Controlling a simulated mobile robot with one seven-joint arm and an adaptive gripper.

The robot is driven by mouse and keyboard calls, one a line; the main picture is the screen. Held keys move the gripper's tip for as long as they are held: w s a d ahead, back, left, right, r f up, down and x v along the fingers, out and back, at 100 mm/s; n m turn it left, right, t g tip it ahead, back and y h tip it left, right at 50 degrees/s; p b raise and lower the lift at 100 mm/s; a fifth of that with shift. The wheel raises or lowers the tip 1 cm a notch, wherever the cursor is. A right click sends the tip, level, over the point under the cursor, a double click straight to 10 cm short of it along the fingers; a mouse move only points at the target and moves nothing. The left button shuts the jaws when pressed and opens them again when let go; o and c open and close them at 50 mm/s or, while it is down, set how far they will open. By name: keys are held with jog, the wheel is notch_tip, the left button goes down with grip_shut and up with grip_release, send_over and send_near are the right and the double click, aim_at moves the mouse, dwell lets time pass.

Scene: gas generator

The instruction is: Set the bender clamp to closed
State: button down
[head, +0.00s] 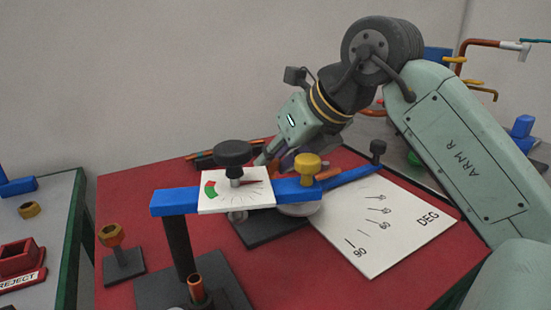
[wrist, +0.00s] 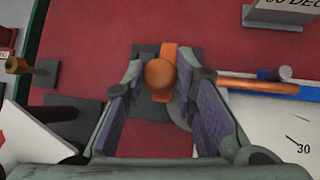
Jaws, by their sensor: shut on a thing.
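The bender clamp shows in the wrist view as an orange handle with a round knob (wrist: 160,73), above a dark base plate (wrist: 146,52). My gripper (wrist: 163,78) has its two fingers on either side of this knob and is shut on it. In the head view my gripper (head: 268,157) reaches down behind the dial plate, and the clamp is hidden there. I cannot tell from these views how far the clamp is turned. The bender's white degree plate (head: 385,235) lies to the right, with a blue arm (head: 352,178) over its edge.
An orange tube (wrist: 258,86) lies right of my fingers. A copper fitting (head: 111,236) stands at left.

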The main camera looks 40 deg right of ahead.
jog(key=shift+a, duration=0.15)
jog(key=c, duration=1.3)
grip_release()
jog(key=shift+c, duration=0.2)
notch_tip(320, 180, up, 10)
jog(key=shift+r, duration=0.1)
